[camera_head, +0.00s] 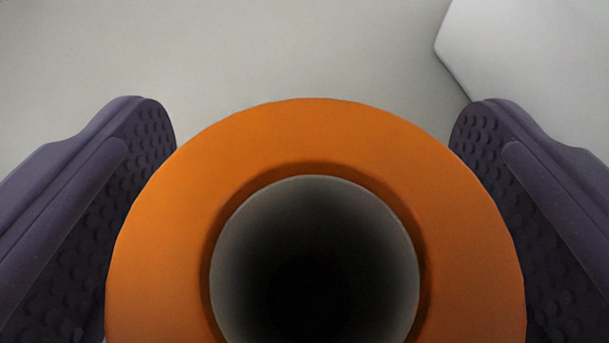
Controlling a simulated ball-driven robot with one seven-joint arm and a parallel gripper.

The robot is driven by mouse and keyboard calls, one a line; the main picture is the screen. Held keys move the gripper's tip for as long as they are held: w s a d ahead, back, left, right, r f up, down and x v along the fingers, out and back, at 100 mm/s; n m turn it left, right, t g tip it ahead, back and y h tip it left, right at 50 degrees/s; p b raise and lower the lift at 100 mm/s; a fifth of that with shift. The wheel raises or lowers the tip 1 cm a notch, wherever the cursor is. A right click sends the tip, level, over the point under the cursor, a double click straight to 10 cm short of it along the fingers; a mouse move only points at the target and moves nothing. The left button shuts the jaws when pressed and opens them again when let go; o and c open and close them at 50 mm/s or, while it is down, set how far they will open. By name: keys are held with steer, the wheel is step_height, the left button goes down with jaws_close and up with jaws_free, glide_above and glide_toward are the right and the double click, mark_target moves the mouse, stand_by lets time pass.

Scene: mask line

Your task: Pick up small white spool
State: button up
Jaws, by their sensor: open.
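A round spool seen end-on fills the lower middle of the view. Its wide ring is orange (160,240), and its hollow grey-white core (313,200) is dark inside. The ring's lower edge is cut off by the frame. My gripper (313,120) is open, with one dark purple studded finger at the left of the spool and one at the right. The ring lies between the fingers and overlaps part of both in the picture; whether they touch it I cannot tell. No other spool shows.
A plain pale grey surface (260,50) lies behind the spool and looks clear. A white object with a rounded corner (540,60) stands at the upper right, close behind the right finger in the picture.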

steer(key=c, duration=1.1)
steer(key=shift+r, duration=0.1)
steer(key=shift+c, duration=0.2)
